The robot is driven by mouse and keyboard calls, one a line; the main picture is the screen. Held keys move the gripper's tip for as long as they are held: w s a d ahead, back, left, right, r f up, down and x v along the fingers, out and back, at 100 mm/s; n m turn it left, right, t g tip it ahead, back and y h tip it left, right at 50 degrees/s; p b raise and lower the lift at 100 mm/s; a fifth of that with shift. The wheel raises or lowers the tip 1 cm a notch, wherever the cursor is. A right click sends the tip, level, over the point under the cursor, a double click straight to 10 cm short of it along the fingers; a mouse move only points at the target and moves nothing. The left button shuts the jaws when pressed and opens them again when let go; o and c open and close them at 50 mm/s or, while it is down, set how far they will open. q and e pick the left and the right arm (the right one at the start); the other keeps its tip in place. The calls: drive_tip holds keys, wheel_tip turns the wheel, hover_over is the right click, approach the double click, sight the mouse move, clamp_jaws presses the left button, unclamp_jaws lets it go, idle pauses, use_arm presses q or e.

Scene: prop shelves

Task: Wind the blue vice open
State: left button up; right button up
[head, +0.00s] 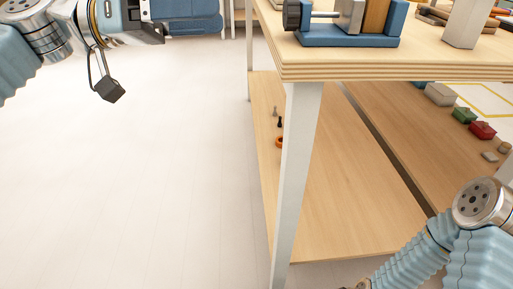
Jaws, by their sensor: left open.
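The blue vice (345,41) stands on the wooden table top at the top of the head view. Its dark round knob (292,15) is at its left end, on a metal screw rod. A grey sliding jaw (350,15) touches or nearly touches a wooden block (375,16), which sits against the blue fixed jaw. The vice's upper part is cut off by the frame edge. My left gripper (131,62) is open and empty at the upper left, apart from the vice and left of its knob. My right arm shows at the lower right; its gripper is out of frame.
The table top (430,62) has a thick front edge and a white leg (298,165). A lower shelf (340,200) holds small items, including an orange ring (279,142). The floor at left is clear.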

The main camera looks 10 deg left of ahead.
sight(285, 8)
use_arm(q)
drive_tip(key=x, duration=0.9)
drive_tip(key=shift+d, duration=0.3)
drive_tip(key=m+p, duration=0.2)
drive_tip(key=m, duration=0.1)
drive_tip(key=m+p, duration=0.1)
drive_tip(key=m, duration=0.1)
drive_tip(key=shift+a+r, duration=0.15)
drive_tip(key=shift+r, duration=0.15)
drive_tip(key=v, duration=1.3)
drive_tip(key=w+d+f+n+t+y+p, duration=0.1)
drive_tip(key=w+d+f+n+y, duration=0.2)
drive_tip(key=w+f, duration=0.35)
drive_tip(key=w+d+f+n+y+p, duration=0.1)
drive_tip(key=w+d+f+n+y, duration=0.3)
drive_tip(key=f, duration=0.4)
drive_tip(key=w+f+n+y+p, duration=0.1)
drive_tip(key=w+f+y, duration=0.1)
drive_tip(key=f, duration=0.9)
drive_tip(key=w+f+n+g+y+p, duration=0.1)
drive_tip(key=w+f+n+y, duration=0.1)
drive_tip(key=f, duration=0.9)
drive_tip(key=shift+w+f+n+y, duration=0.2)
drive_tip(key=shift+w+n+y, duration=0.1)
drive_tip(key=shift+w+y, duration=0.4)
drive_tip(key=shift+w+a, duration=0.1)
drive_tip(key=shift+a, duration=0.05)
